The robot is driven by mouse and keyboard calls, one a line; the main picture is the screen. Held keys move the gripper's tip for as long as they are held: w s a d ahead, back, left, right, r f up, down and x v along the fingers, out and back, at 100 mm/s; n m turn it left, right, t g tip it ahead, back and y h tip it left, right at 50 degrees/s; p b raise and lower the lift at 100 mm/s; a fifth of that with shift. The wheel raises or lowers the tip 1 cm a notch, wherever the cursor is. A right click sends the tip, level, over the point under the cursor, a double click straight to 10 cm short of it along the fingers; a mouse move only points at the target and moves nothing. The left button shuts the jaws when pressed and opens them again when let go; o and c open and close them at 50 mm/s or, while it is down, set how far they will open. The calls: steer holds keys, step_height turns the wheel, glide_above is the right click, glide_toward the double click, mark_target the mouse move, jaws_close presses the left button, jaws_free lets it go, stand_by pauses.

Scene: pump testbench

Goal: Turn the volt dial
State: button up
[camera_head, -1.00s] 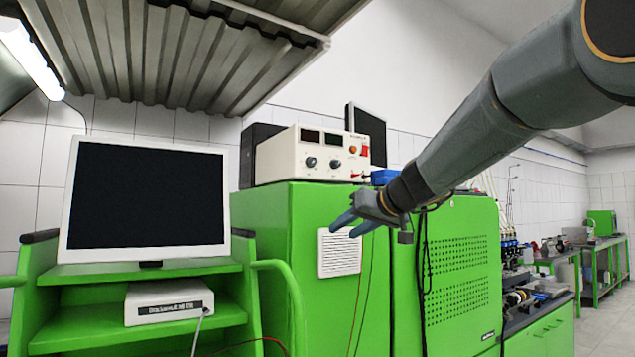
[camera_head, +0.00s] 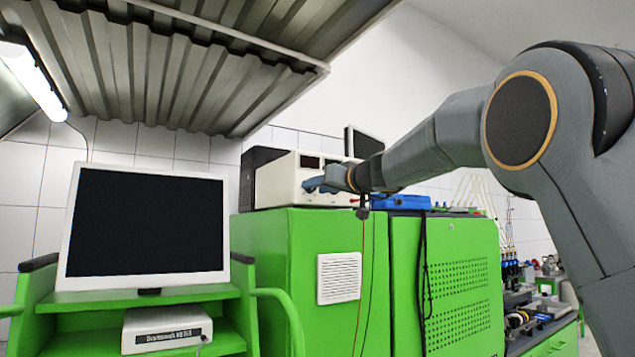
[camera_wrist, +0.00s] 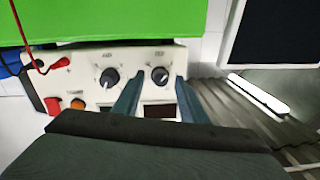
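The cream power supply (camera_head: 278,180) stands on the green cabinet; my gripper (camera_head: 318,185) is in front of its panel and hides the dials in the head view. The wrist view shows the panel (camera_wrist: 84,66) upside down, with two dark dials side by side: one dial (camera_wrist: 160,74) and another dial (camera_wrist: 110,78). Their labels are too small to read, so I cannot tell which is the volt dial. My gripper (camera_wrist: 158,82) is open, its two fingers apart on either side of the first dial. Contact with it cannot be made out.
An orange button (camera_wrist: 78,104) and a red switch (camera_wrist: 53,105) sit beside the dials. A red lead (camera_wrist: 40,66) is plugged into the panel. The green cabinet (camera_head: 285,255) is below, a monitor (camera_head: 145,222) stands left, and a blue box (camera_head: 400,202) lies to the right.

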steer(key=shift+w+a+f, duration=0.1)
steer(key=shift+w+a, duration=0.05)
steer(key=shift+w, duration=0.05)
jaws_close()
steer(key=shift+b, duration=0.35)
